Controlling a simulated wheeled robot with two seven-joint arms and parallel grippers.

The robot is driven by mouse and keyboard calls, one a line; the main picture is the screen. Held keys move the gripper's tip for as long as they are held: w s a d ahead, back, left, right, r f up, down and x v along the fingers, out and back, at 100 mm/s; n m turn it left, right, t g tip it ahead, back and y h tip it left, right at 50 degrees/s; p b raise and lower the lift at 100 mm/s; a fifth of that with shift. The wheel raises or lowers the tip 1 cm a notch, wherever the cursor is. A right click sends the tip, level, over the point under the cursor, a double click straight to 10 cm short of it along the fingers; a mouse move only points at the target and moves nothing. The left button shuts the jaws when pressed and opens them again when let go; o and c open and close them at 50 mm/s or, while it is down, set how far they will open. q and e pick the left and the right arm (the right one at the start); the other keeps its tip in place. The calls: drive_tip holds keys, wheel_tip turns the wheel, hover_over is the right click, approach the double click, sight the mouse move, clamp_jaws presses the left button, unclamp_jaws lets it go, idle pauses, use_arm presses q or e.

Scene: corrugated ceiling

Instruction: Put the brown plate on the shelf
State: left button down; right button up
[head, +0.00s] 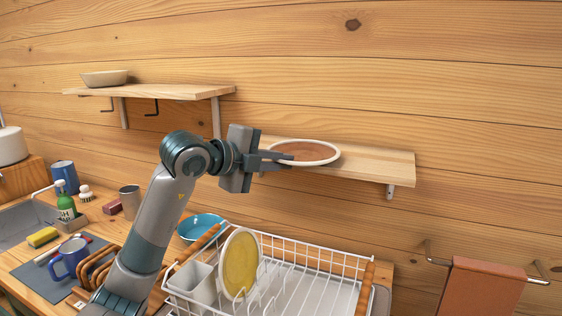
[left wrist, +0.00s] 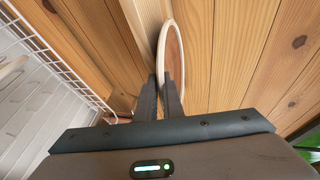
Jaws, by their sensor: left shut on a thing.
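The brown plate (head: 308,152) has a pale rim and is level or nearly so at the lower right wooden shelf (head: 375,163) in the head view. My left gripper (head: 282,158) is shut on its left edge. In the left wrist view the plate (left wrist: 173,62) shows beyond the fingertips (left wrist: 170,85), beside the shelf's board (left wrist: 143,25). I cannot tell whether the plate touches the shelf or hovers just above it. My right gripper is in neither view.
A white dish rack (head: 330,262) with a yellow plate (head: 239,264) stands below. A blue bowl (head: 200,227) sits behind it. A higher shelf (head: 150,91) at left holds a pale bowl (head: 104,78). A brown towel (head: 482,288) hangs at right. The lower shelf's right part is bare.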

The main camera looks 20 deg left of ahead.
use_arm(q)
drive_tip(key=shift+s+a+f, duration=0.1)
drive_tip(key=shift+a+f, duration=0.05)
drive_tip(key=shift+f, duration=0.15)
drive_tip(key=c, duration=1.8)
unclamp_jaws()
drive_tip(key=o, duration=0.4)
drive_tip(key=shift+s+f+b, duration=0.1)
drive_tip(key=shift+b, duration=0.25)
drive_tip(key=shift+o, duration=0.2)
drive_tip(key=shift+a, duration=0.1)
drive_tip(key=shift+s, duration=0.15)
